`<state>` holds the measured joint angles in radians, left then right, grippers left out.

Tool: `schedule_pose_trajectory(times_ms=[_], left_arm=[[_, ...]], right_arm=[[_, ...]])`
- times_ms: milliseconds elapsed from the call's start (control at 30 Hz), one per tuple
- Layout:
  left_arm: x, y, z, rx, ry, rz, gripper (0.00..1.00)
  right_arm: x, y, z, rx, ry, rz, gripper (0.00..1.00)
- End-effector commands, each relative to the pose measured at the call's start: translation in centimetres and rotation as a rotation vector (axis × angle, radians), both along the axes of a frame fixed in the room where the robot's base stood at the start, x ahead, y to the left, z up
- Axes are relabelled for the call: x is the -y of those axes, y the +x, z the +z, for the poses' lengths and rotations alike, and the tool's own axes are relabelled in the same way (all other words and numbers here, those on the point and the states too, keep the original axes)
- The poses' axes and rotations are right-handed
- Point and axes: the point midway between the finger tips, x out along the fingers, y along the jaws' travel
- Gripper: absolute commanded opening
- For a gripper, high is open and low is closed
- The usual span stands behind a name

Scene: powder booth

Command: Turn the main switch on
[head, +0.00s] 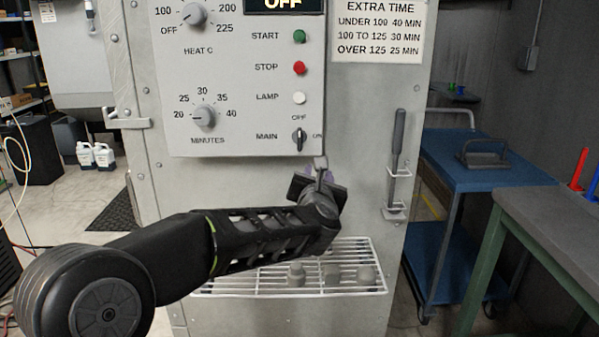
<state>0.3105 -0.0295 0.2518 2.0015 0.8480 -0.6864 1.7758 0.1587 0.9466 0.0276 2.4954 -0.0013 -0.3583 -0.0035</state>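The main switch (299,138) is a small dark rotary knob low on the right of the light control panel (243,100). Its handle stands upright, in line with the OFF mark above it; the ON mark is at its right. The display (284,4) at the top of the panel reads OFF. My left gripper (320,164) is in front of the cabinet, just below and right of the switch, and appears apart from it. Its wrist hides most of the fingers, so its opening is unclear. My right gripper is out of view.
The panel also has a START button (299,36), a STOP button (299,68), a lamp (299,98) and two dials. A wire rack (215,287) with grey pieces sits below my arm. A long handle (398,140) stands at the right. A blue cart (475,180) is further right.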

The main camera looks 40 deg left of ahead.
Motion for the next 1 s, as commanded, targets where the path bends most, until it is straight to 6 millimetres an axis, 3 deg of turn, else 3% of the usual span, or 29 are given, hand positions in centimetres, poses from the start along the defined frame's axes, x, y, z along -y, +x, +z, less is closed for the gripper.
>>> schedule_pose_trajectory(times_ms=[33, 100, 200, 633, 1000], left_arm=[[-1.2, -1.2, 2.1, 0.1, -0.07, 0.048, 0.33], [-2.2, -2.4, 4.4, 0.194, -0.146, 0.088, 0.33], [-2.8, -3.2, 6.0, 0.257, -0.198, 0.112, 0.33], [-3.0, -2.7, 6.1, 0.257, -0.202, 0.112, 0.33], [-6.2, 1.4, 6.1, 0.256, -0.202, 0.113, 0.33]], right_arm=[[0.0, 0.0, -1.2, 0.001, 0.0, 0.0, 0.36], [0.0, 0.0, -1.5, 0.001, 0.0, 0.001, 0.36], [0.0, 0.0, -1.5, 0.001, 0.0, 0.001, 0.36], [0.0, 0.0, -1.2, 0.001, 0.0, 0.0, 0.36], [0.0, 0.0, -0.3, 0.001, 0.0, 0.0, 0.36]])
